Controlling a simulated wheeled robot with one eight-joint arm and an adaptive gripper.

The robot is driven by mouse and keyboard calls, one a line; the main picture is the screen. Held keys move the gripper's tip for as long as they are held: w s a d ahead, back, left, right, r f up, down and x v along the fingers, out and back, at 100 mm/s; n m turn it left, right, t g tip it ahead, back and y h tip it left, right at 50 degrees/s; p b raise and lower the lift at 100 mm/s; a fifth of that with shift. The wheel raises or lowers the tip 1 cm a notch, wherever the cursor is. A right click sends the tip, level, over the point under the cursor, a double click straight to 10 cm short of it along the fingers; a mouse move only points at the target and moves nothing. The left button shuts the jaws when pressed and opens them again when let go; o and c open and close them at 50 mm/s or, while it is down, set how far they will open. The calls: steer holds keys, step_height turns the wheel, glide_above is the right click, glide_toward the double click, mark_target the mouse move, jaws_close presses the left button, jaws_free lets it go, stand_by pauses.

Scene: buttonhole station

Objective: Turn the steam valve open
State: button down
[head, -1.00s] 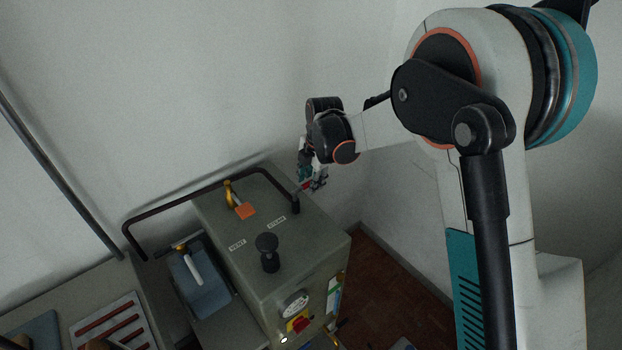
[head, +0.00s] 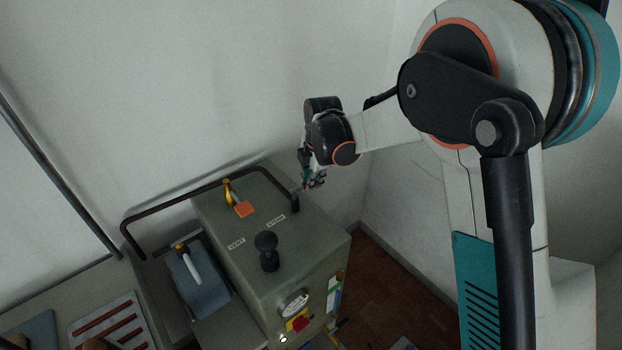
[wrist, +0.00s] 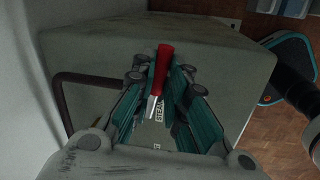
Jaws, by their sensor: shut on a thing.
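The steam valve shows in the wrist view as a red handle (wrist: 162,65) on a thin metal lever, above the STEAM label on the grey cabinet top. My gripper (wrist: 161,72) has its teal-padded fingers on both sides of the red handle and is shut on it. In the head view, my gripper (head: 314,181) is at the cabinet's far right corner, beside a short black post (head: 295,202). There the red handle is mostly hidden by the fingers.
A blue-grey box (head: 196,284) stands left. White walls are close behind.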

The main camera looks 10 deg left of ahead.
steer(key=s+m+h+b, duration=0.2)
steer(key=s+m, duration=0.5)
steer(key=m, duration=0.9)
steer(key=shift+a+h+b, duration=0.4)
steer(key=shift+a+b, duration=0.05)
steer(key=shift+b, duration=0.45)
steer(key=c, duration=1.6)
jaws_free()
steer(key=r, duration=0.4)
steer(key=s+a+r, duration=0.1)
steer(key=r, duration=0.7)
steer(key=shift+s+a, duration=0.35)
steer(key=shift+s, duration=0.05)
